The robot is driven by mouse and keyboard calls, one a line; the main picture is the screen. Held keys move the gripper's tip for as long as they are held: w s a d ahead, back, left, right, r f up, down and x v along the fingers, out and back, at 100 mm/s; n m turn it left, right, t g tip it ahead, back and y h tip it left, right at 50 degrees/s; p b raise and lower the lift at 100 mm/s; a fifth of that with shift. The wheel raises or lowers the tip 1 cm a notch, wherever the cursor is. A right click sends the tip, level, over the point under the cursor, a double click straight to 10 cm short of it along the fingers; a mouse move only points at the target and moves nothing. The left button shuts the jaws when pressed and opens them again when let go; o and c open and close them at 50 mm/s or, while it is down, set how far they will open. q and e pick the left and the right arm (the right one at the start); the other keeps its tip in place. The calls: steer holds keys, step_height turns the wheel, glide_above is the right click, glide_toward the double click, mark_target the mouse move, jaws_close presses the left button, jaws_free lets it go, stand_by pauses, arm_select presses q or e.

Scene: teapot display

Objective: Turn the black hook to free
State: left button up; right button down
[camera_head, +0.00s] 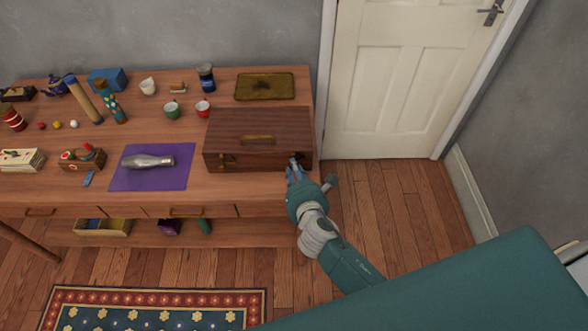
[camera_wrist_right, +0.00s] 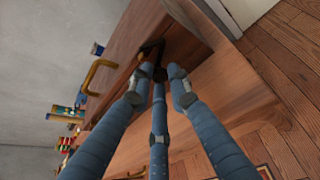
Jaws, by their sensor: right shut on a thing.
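The closed brown wooden box (camera_head: 258,125) sits at the right end of the wooden table. A black hook (camera_wrist_right: 150,46) is on the box near its right end; in the head view it is small and partly covered by my fingers. My right gripper (camera_head: 294,171) is at the right end of the box's front, its blue fingers closed in on the hook. In the wrist view my right gripper's fingertips (camera_wrist_right: 160,74) meet at the hook, hiding part of it. The hook's exact angle is unclear. My left gripper is not in view.
A brass handle (camera_head: 257,139) is on the box. A brown tray (camera_head: 264,86) lies behind it. Red (camera_head: 203,109) and green (camera_head: 171,110) cups stand to its left. A purple mat (camera_head: 130,180) bears a metal bottle (camera_head: 147,161). Bare floor lies right of the table.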

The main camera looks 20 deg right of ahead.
steer(key=m+b, duration=0.1)
steer(key=m+t+y+b, duration=0.1)
steer(key=shift+d+f+m+b, duration=0.2)
steer(key=shift+d+m+b, duration=0.05)
steer(key=shift+m+b, duration=0.15)
steer(key=m+t+y+b, duration=0.1)
steer(key=m+b, duration=0.1)
steer(key=b, duration=0.1)
steer(key=shift+d+y, duration=0.1)
steer(key=shift+y, duration=0.2)
steer(key=shift+r+m+b, duration=0.1)
steer(key=shift+m+b, duration=0.6)
steer(key=c, duration=1.6)
jaws_free()
steer(key=shift+c, duration=0.2)
